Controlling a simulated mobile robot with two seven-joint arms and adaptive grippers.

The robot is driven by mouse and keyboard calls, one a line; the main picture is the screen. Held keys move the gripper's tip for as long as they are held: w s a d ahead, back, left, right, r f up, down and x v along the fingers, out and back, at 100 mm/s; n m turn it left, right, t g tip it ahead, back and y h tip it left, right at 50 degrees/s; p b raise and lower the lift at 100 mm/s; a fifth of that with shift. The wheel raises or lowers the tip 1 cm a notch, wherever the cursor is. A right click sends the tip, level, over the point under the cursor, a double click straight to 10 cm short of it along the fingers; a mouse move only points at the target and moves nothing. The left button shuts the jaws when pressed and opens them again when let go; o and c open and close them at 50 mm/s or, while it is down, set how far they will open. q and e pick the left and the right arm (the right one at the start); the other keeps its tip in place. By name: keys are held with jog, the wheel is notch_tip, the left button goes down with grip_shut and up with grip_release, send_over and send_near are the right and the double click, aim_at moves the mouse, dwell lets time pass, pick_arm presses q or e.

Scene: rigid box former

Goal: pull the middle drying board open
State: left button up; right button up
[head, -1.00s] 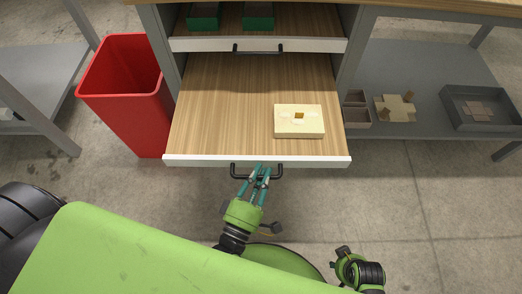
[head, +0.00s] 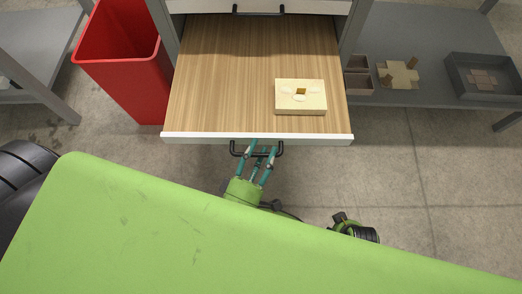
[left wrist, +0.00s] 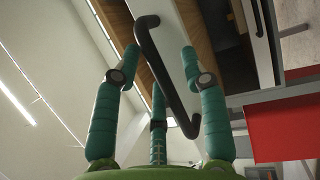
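The middle drying board (head: 225,75) is a wood-topped drawer with a white front edge, standing well out of the bench. Its black bar handle (head: 236,150) is on the front and also crosses the left wrist view (left wrist: 167,72). My left gripper (head: 260,153) is at the handle. In the left wrist view its teal fingers (left wrist: 158,65) are spread, with the bar between them and gaps beside it. I cannot tell whether a finger touches the bar. My right gripper (head: 343,220) shows only in part beyond my green body, low in the head view.
A cream box (head: 300,105) with a small brown square lies on the board at right. A closed upper drawer's handle (head: 258,10) is behind. A red bin (head: 125,70) stands left. A grey shelf (head: 430,95) with trays is at right. Bare floor lies in front.

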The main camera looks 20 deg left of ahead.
pick_arm(q)
jog(key=v, duration=1.2)
dwell(0.3)
